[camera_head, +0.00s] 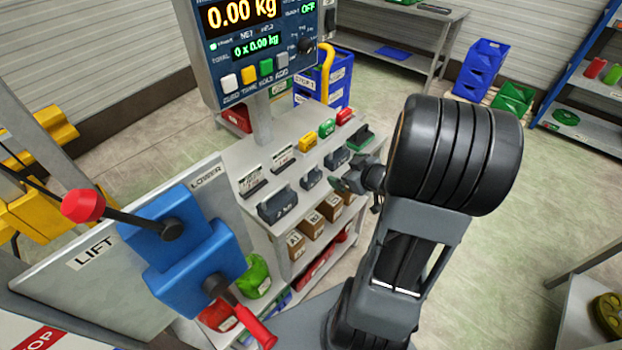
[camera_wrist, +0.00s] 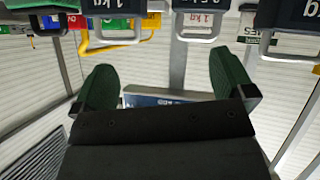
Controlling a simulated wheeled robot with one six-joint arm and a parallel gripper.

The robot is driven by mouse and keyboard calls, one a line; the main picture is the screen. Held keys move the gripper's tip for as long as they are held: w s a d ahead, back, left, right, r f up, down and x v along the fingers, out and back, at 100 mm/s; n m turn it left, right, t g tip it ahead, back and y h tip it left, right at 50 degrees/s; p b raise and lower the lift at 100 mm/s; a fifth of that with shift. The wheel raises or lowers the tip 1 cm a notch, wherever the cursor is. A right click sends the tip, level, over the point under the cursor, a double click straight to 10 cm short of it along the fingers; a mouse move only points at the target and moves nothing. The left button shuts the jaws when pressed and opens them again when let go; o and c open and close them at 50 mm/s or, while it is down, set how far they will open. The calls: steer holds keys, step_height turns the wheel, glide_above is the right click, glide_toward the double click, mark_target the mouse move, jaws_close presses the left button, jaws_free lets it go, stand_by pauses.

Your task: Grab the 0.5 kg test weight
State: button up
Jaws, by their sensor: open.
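Several dark test weights stand in a row along the bench edge. The small middle block (camera_head: 312,178) appears to be the 0.5 kg test weight; its label is unreadable in the head view. In the wrist view, which looks upside down, a dark block marked 0.5 kg (camera_wrist: 203,5) is cut off by the top edge. My gripper (camera_head: 347,182) is open, just right of that weight in the head view and apart from it. In the wrist view my gripper's green-padded fingers (camera_wrist: 165,80) are spread with nothing between them.
A larger dark weight (camera_head: 278,206) stands to the left and another dark weight (camera_head: 337,158) to the right. Yellow, green and red items (camera_head: 327,128) sit behind. Labelled boxes (camera_head: 312,224) fill the shelf below. A scale display (camera_head: 243,45) rises at the back.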

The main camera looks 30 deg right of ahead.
steer(key=s+a+f+y, duration=0.1)
steer(key=s+y, duration=0.1)
steer(key=y, duration=0.2)
glide_toward(310, 174)
steer(key=w+a, duration=0.1)
steer(key=w+a+f, duration=0.1)
steer(key=shift+w+f+n+b, duration=0.3)
steer(key=shift+w, duration=0.05)
steer(key=shift+x, duration=3)
steer(key=shift+w+d, duration=0.1)
steer(key=shift+d, duration=0.1)
steer(key=c, duration=1.1)
steer(key=shift+c, duration=0.2)
steer(key=shift+r, duration=0.1)
